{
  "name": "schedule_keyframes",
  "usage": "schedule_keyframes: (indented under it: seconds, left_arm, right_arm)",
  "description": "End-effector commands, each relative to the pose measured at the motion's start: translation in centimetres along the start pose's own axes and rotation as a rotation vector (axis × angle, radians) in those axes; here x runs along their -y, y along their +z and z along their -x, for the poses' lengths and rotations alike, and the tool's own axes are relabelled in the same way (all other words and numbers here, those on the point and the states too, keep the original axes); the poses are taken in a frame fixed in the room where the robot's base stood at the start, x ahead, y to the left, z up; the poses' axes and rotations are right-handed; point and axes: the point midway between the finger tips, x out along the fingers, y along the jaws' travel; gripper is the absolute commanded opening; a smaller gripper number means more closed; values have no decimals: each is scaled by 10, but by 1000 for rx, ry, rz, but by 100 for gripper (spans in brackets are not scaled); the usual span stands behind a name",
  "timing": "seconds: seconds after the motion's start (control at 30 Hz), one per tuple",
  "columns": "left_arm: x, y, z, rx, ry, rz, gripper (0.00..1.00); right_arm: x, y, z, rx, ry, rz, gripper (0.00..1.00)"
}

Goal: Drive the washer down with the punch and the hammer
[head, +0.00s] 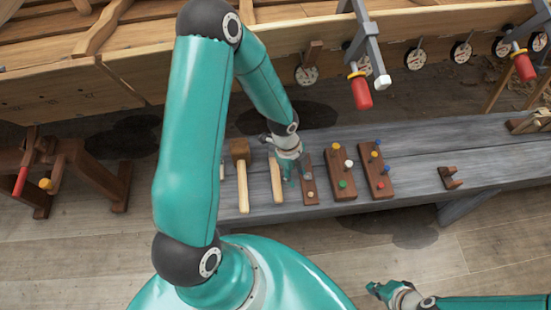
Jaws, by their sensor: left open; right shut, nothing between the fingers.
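My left gripper (296,178) is open over the grey bench, between a pale wooden handle (277,184) and a narrow brown block (310,187) with small light pieces on it. I cannot tell whether it touches either. The handle's far end is partly hidden by the gripper, so I cannot tell if it is a hammer. Left of it lies a mallet with a brown wooden head (239,148) and a pale handle (243,190). I cannot make out the washer or the punch for certain. My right gripper (372,288) is shut and empty, low in front of the bench.
Two brown blocks with coloured pegs, one nearer (340,190) and one further right (377,187), stand on the bench (415,160). A small brown holder (450,179) lies further right. The planked hull (140,70) with red-handled clamps (361,93) rises behind.

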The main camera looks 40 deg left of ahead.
Motion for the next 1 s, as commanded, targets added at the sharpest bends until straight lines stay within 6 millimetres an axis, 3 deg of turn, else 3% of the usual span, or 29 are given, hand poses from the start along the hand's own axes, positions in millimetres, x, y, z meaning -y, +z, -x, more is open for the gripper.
schedule_keyframes:
  seconds: [0.03,0.1,0.3,0.57,1.0]
  left_arm:
    - [9,23,-7,41,-5,-142,43]
    - [15,47,-2,97,12,-338,43]
    - [24,93,14,204,74,-678,43]
    - [26,105,12,227,96,-756,43]
    - [25,115,-35,223,94,-753,43]
  right_arm:
    - [-7,0,-19,0,0,0,0]
    - [-10,0,-28,0,0,0,0]
    - [-16,0,-43,0,0,0,0]
    - [-18,0,-51,-1,0,0,0]
    - [-34,-1,-95,0,0,0,0]
